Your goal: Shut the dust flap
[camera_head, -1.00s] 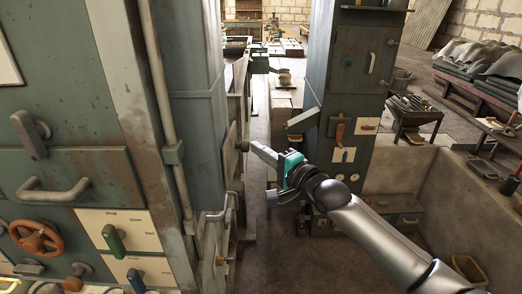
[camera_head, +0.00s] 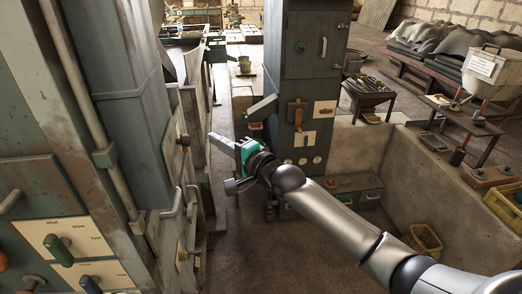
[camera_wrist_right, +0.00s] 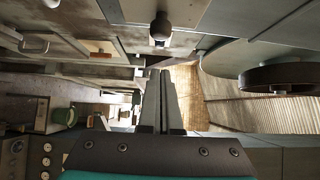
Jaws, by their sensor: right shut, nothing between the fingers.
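I cannot tell for sure which part is the dust flap. A panel on the side of the left machine carries a dark round knob (camera_head: 184,140); a round knob on a grey surface also shows at the top of the right wrist view (camera_wrist_right: 160,27). A grey tilted plate (camera_head: 262,108) juts from the middle column. My right gripper (camera_head: 214,139) is shut and empty, with its fingers pointing left, a short gap from the panel knob. Its closed fingers show in the right wrist view (camera_wrist_right: 161,100). My left gripper is out of view.
The left machine has a pipe (camera_head: 85,100), handles and a green lever (camera_head: 58,250). The middle column has an orange lever (camera_head: 296,114). A concrete wall (camera_head: 362,150) and a yellow bin (camera_head: 425,240) stand on the right. The floor between is clear.

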